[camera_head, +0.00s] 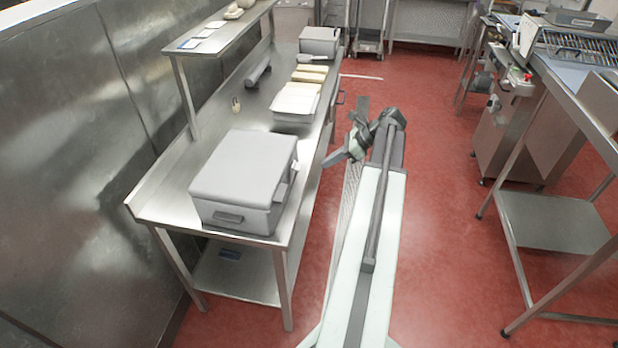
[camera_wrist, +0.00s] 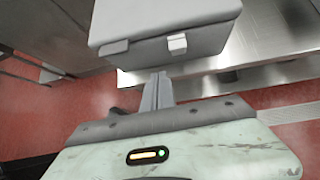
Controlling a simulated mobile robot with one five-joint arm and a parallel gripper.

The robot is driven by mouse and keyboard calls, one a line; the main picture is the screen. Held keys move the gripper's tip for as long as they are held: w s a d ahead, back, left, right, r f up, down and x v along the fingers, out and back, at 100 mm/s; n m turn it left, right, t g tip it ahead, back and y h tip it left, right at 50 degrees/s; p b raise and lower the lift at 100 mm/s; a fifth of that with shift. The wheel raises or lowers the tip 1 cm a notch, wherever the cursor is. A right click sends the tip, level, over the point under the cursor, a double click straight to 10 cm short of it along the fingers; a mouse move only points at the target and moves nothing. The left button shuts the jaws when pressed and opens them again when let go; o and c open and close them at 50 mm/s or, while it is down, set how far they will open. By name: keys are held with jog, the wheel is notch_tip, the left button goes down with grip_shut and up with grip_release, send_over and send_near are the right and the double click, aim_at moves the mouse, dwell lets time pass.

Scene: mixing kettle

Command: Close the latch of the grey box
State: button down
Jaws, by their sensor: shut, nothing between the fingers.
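The grey box (camera_head: 243,178) stands at the near end of the steel table, with its lid down. In the wrist view the box (camera_wrist: 160,26) is at the top, with a small light latch (camera_wrist: 177,44) on the side facing me. I cannot tell from the picture whether the latch is fastened. My gripper (camera_head: 338,158) is to the right of the box, beyond the table's edge and apart from it. In the wrist view my gripper's fingers (camera_wrist: 158,76) are together, empty, and point toward the box just left of the latch.
The steel table (camera_head: 166,200) also holds white trays (camera_head: 296,101), a dark cylinder (camera_head: 258,72) and another grey box (camera_head: 319,40) farther back. A raised shelf (camera_head: 222,36) stands over its left side. Red floor lies open to the right, up to a steel stand (camera_head: 560,222).

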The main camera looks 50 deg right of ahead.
jog(key=s+d+t+b, duration=0.1)
jog(key=s+d+t, duration=0.15)
jog(key=d, duration=0.25)
jog(key=r+b+x, duration=0.1)
jog(key=b+x, duration=0.4)
jog(key=x, duration=0.8)
jog(key=shift+w+a+m+g+h, duration=0.25)
jog(key=shift+w+m+g+h, duration=0.05)
jog(key=shift+g, duration=0.05)
